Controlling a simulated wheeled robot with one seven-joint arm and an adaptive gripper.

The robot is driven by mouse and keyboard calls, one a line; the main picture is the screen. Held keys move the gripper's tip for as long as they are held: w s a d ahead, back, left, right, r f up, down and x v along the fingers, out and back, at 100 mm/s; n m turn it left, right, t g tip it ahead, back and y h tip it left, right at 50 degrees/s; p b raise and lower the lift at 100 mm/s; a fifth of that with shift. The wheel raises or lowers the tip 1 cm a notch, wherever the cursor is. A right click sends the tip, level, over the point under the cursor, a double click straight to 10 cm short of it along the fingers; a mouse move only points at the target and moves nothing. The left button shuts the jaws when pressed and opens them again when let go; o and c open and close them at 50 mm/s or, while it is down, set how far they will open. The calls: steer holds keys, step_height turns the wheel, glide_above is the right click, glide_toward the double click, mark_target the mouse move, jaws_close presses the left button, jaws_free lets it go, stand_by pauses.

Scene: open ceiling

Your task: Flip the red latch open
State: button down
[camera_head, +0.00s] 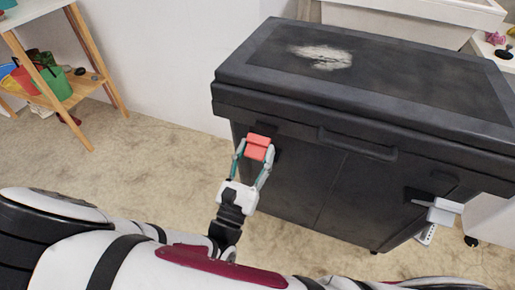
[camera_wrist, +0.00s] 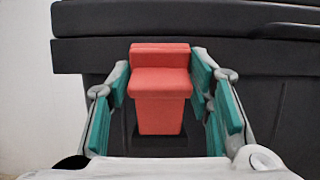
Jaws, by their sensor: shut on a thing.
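The red latch (camera_head: 258,146) is on the front of a dark chest (camera_head: 410,122), near its left end and just below the lid's edge. In the wrist view the red latch (camera_wrist: 160,88) stands upright in the middle, with a wider top block and a narrower lower part. My gripper (camera_head: 254,158) reaches it from the front. The lid looks closed. The latch's rear side is hidden.
A grey latch (camera_head: 440,212) is on the chest's front at the right. A dark handle (camera_head: 357,146) lies between the latches. A wooden shelf (camera_head: 85,72) with colored pots stands at the upper left. A white wall is behind. Open floor lies left of the chest.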

steer(key=shift+s+a+f+p, duration=0.2)
steer(key=shift+s+f+p, duration=0.2)
steer(key=shift+s+f, duration=0.35)
steer(key=shift+w+f, duration=0.1)
steer(key=c, duration=0.9)
jaws_free()
steer(key=v, duration=1.2)
